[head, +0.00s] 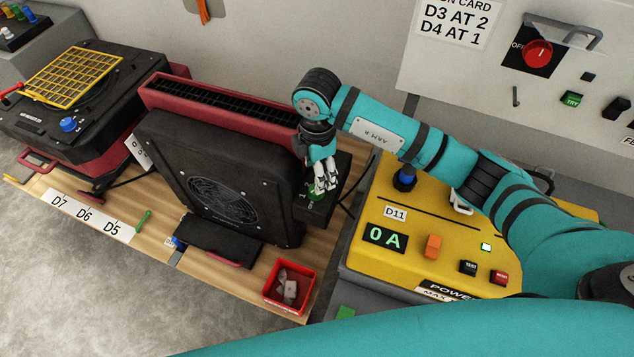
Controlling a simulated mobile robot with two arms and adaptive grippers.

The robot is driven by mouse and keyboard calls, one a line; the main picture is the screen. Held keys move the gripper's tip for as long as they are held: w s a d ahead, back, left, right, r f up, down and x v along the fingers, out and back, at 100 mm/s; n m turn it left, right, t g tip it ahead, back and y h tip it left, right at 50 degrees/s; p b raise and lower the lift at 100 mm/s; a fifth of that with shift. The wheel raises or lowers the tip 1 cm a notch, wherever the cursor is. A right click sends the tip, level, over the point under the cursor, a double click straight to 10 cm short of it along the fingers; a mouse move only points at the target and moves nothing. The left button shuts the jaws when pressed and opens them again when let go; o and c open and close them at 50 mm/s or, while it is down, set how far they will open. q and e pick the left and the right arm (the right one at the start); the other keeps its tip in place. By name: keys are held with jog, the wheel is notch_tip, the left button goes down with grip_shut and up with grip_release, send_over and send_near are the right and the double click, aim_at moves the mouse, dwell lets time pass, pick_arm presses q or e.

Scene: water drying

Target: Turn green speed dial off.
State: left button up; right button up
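The green speed dial (315,195) sits on a dark box (316,211) at the right side of the black fan unit (215,180). My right gripper (325,184) comes down over the dial, with its pale fingers at the dial and hiding much of it. The fingers look close to or touching the dial, but I cannot tell whether they are closed on it. The dial's pointer and setting are hidden. My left gripper is not in view.
A yellow power unit (365,262) reading 0 A stands right of the fan, under my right arm. A red bin (290,287) with small pieces is at the bench's front edge. Another machine with a blue knob (69,124) stands left. A wall panel has a red switch (538,54).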

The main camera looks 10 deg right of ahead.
notch_tip(320, 180, down, 6)
jog(key=shift+f+p, duration=0.2)
jog(key=shift+p, duration=0.1)
jog(key=shift+c, duration=0.2)
jog(key=c, duration=1.1)
